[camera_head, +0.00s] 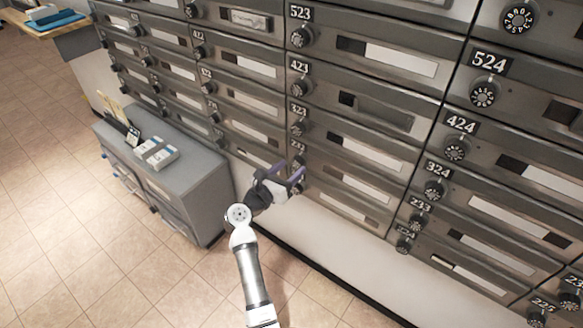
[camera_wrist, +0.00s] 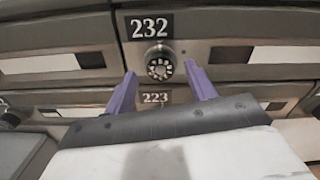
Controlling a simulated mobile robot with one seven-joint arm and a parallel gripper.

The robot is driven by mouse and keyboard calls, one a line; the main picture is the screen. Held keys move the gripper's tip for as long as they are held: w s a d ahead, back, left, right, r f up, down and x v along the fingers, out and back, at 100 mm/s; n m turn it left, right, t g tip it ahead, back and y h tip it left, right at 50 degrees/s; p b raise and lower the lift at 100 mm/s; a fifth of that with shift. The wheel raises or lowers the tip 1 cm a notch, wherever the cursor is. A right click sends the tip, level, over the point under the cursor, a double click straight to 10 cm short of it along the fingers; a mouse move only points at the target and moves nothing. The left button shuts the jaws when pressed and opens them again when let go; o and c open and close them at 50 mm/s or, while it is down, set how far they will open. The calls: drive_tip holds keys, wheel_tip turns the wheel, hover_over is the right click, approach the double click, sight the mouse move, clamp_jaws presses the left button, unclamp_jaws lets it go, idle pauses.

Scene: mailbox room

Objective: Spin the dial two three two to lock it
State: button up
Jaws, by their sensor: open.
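The dial (camera_wrist: 159,66) of mailbox 232 is a round black knob with white marks. In the wrist view it sits under the white-on-black "232" label (camera_wrist: 149,26), at the top centre of its drawer front. My gripper (camera_wrist: 161,85) has two purple fingers, spread apart. The fingertips are on either side of the dial's lower part in that view; I cannot tell whether they touch it. In the head view my gripper (camera_head: 294,178) is at the lower row of the mailbox wall, and the 232 dial is mostly hidden by it.
Other dials stand close by, such as 323's (camera_head: 297,129) above and 233's (camera_head: 418,221) to the right. A grey cabinet (camera_head: 190,185) with small boxes (camera_head: 156,152) stands left of my arm. The tiled floor (camera_head: 60,240) is clear.

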drive_tip(key=b+v, duration=0.1)
drive_tip(key=v, duration=1.1)
drive_tip(key=shift+s, duration=0.1)
